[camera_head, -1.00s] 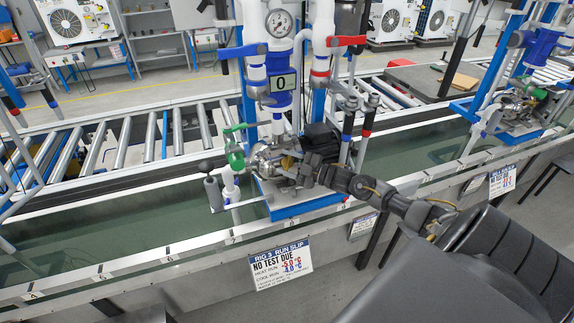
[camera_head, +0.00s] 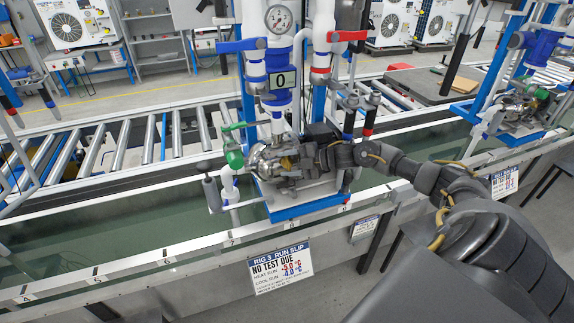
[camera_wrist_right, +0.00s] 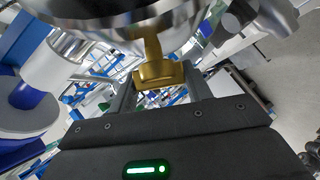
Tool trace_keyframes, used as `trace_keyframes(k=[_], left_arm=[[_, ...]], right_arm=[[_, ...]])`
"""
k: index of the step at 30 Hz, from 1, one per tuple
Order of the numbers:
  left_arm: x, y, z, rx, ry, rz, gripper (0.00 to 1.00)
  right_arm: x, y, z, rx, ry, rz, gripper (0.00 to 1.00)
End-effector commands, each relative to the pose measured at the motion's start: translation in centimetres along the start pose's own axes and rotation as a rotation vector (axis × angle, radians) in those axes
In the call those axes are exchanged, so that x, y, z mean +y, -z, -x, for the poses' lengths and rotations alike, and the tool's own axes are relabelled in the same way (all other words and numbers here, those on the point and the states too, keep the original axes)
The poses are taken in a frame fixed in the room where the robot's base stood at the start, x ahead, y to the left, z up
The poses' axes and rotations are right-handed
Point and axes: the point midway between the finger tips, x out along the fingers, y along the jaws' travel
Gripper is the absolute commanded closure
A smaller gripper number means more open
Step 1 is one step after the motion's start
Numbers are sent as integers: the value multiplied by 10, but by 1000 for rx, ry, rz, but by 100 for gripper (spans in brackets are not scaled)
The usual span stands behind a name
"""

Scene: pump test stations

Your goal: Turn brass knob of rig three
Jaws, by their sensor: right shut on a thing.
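Rig three is the blue and white pump station in the middle of the head view, with a steel pump body (camera_head: 262,160) on a blue base frame (camera_head: 306,207). The brass knob (camera_wrist_right: 160,75) sticks out from the round steel body in the right wrist view. My right gripper (camera_wrist_right: 160,90) is shut on the brass knob, one finger on each side of it. In the head view my right gripper (camera_head: 292,164) is at the front of the pump and mostly hides the knob. My left gripper is not in view.
A green-handled valve (camera_head: 234,157) and a grey lever (camera_head: 211,190) stand left of the pump. The rig slip (camera_head: 281,267) reads "NO TEST DUE". A roller conveyor (camera_head: 95,148) runs behind. Another rig (camera_head: 515,105) stands at the right.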

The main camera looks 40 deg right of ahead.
Motion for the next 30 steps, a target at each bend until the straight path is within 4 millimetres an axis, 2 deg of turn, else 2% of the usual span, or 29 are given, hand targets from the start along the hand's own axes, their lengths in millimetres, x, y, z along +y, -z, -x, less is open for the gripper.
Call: trace_keyframes(k=[9,10,15,25,30], left_arm=[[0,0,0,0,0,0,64],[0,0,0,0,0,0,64],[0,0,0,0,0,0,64],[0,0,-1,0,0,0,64],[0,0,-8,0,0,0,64]], right_arm=[[0,0,0,1,2,1,74],[0,0,0,1,2,1,50],[0,0,0,1,1,1,29],[-1,-1,3,-1,1,0,29],[-3,-2,25,-2,4,3,29]])
